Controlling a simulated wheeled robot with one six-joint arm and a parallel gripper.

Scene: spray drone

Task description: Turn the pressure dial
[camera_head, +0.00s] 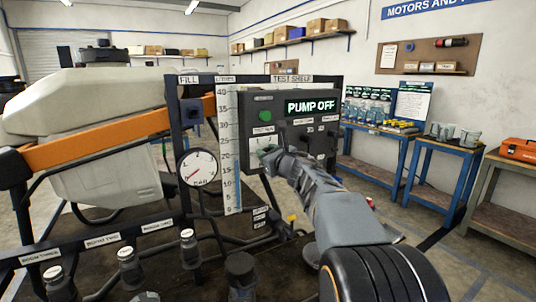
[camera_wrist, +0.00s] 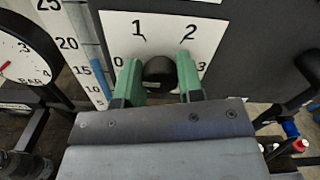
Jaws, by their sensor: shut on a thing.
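The pressure dial is a dark round knob (camera_wrist: 159,72) on a white scale plate (camera_wrist: 203,27) marked 0, 1, 2 and 3 in the wrist view. My gripper (camera_wrist: 158,80) has its green fingers on both sides of the knob and is shut on it. In the head view my gripper (camera_head: 268,153) reaches the white plate on the front of the dark control box (camera_head: 290,105). The knob is hidden behind the gripper there. Its pointer cannot be made out. The box's display reads "PUMP OFF" (camera_head: 311,106).
A round gauge (camera_head: 198,167) marked BAR, its red needle at lower left, and a numbered sight scale (camera_head: 230,150) stand left of the box. A green button (camera_head: 265,115) sits above the plate. Nozzles (camera_head: 190,248) line the front bar. Blue benches (camera_head: 442,147) stand at right.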

